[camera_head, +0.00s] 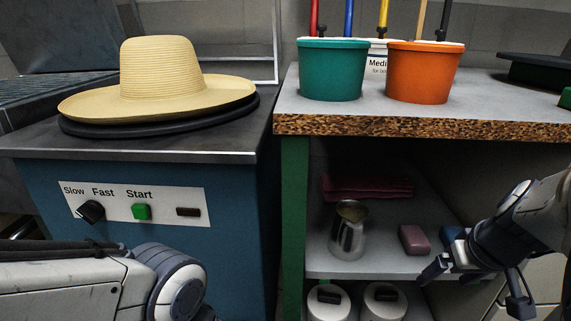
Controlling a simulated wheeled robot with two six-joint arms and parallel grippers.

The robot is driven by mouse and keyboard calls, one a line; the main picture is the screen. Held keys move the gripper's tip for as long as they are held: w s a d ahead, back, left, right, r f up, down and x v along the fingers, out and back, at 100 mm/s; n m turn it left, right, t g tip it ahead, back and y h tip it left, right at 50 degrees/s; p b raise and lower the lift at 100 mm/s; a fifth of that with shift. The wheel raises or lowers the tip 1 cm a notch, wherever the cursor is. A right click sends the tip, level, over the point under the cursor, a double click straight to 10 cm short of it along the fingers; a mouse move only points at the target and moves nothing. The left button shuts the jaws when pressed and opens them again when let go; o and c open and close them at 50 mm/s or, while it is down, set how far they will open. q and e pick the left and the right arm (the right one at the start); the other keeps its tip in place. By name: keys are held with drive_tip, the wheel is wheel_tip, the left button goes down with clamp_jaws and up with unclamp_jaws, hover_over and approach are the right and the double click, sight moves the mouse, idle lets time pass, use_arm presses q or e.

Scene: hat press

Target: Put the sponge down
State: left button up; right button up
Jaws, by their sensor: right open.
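My right gripper (477,287) is at the lower right, in front of the lower shelf, with its fingers spread apart and nothing seen between them. A dull pink block (414,239), which may be the sponge, lies on the shelf (375,264) just left of the gripper. A small blue block (454,236) shows beside it, partly hidden behind my right gripper; I cannot tell which of the two is the sponge. My left arm comes in at the lower left, but its gripper is out of the frame.
A metal pitcher (348,231) and a folded maroon cloth (368,187) share the shelf. White lidded containers (328,304) stand below. Teal (333,72) and orange (424,75) buckets stand on the worktop (400,109) above. At left, a straw hat (160,82) sits on the press (225,143).

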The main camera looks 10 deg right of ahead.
drive_tip(key=w+a+f+n+g+y, duration=0.1)
drive_tip(key=w+a+n+g+y, duration=0.2)
drive_tip(key=a, duration=1.4)
drive_tip(key=s+a+f+n+g+h, duration=0.1)
drive_tip(key=s+a+n, duration=0.6)
drive_tip(key=s+a, duration=0.3)
drive_tip(key=a, duration=0.4)
drive_tip(key=shift+s+f+p, duration=0.2)
drive_tip(key=shift+f+p, duration=0.15)
drive_tip(key=shift+p, duration=0.05)
wheel_tip(320, 180, up, 48)
drive_tip(key=p, duration=4.8)
